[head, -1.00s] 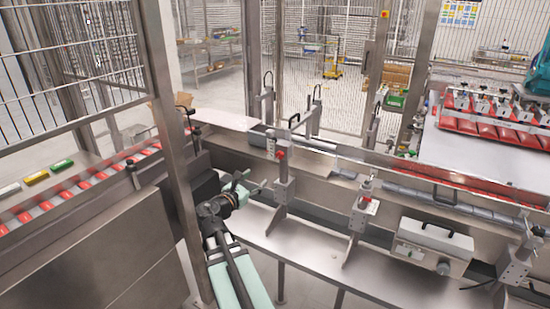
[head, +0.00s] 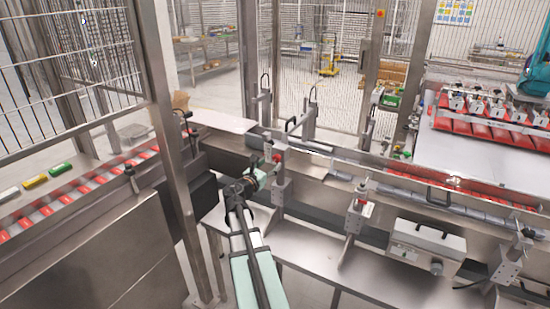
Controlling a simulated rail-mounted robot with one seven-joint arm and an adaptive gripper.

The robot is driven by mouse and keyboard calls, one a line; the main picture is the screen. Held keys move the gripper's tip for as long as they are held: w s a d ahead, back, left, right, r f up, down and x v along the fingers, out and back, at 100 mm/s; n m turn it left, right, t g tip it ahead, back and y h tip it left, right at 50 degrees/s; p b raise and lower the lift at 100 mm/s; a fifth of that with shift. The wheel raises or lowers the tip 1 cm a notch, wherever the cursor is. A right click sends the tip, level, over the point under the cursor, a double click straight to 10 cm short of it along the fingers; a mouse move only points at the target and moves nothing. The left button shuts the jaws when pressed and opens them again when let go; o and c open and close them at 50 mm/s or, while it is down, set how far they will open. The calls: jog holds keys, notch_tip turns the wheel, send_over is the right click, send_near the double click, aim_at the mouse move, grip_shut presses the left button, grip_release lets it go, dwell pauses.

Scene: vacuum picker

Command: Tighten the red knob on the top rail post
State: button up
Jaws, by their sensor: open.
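The red knob (head: 277,157) sits on an upright metal post (head: 281,190) along the rail, left of centre in the head view. My gripper (head: 271,168) is open, just below and left of the knob, close to the post. The fingertips are small here, and I cannot tell whether they touch the knob or whether it is between them. My arm rises from the bottom edge to this spot and covers nothing of the knob's top.
A second post (head: 354,218) with a red part stands to the right, and a grey box with a handle (head: 427,246) lies beyond it. A steel frame upright (head: 172,150) stands close on my arm's left. The lower steel shelf (head: 320,262) has free room.

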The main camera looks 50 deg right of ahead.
aim_at(275, 159)
jog(key=shift+w+d+p, duration=0.2)
jog(key=shift+d+p, duration=0.05)
jog(key=shift+d, duration=0.9)
jog(key=shift+w+d+p, duration=0.15)
jog(key=shift+d+p, duration=0.1)
jog(key=shift+d, duration=0.9)
grip_shut()
